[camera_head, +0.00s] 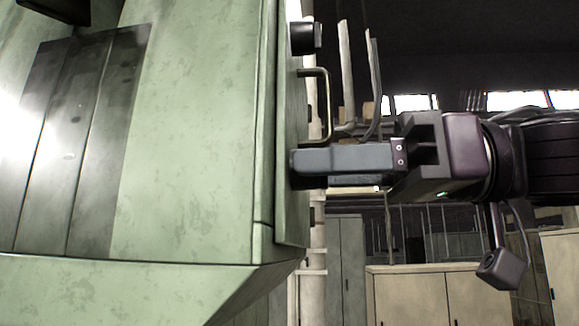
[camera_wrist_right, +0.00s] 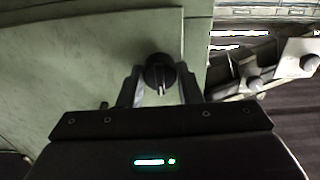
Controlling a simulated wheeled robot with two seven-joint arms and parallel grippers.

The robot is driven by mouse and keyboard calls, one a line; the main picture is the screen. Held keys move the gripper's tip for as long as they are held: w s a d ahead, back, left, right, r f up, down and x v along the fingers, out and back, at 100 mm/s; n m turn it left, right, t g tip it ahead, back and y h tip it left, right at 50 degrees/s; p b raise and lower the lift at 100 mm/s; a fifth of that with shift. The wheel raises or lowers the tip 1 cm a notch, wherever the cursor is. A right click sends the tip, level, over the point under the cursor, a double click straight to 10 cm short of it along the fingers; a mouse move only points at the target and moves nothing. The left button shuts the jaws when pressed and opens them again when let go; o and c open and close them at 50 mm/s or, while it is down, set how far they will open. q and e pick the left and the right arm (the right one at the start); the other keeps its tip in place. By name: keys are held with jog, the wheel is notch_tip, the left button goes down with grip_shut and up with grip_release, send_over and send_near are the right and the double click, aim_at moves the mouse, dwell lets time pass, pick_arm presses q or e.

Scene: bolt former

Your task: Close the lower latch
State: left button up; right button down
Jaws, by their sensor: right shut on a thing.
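The green machine (camera_head: 190,150) has a side door panel (camera_head: 291,110) on its right edge. The upper latch (camera_head: 306,38) is a black knob near the panel's top. The lower latch (camera_wrist_right: 158,70) is a round black knob with a raised grip and a pale line pointing down the picture in the right wrist view. My right gripper (camera_head: 298,163) reaches in from the right at the lower latch, below the handle. In the wrist view its fingers (camera_wrist_right: 159,88) lie on both sides of the knob and are shut on it. In the head view the fingers mostly hide this latch. My left gripper is out of view.
A bar handle (camera_head: 328,105) stands out from the panel just above my right gripper. Pale cabinets (camera_head: 420,295) and a grey locker (camera_head: 345,265) stand in the background. Open space lies right of the machine.

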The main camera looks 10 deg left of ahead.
jog(key=n, duration=1)
jog(key=shift+n, duration=0.3)
jog(key=c, duration=0.8)
grip_release()
jog(key=shift+c, duration=0.2)
jog(key=d, duration=0.8)
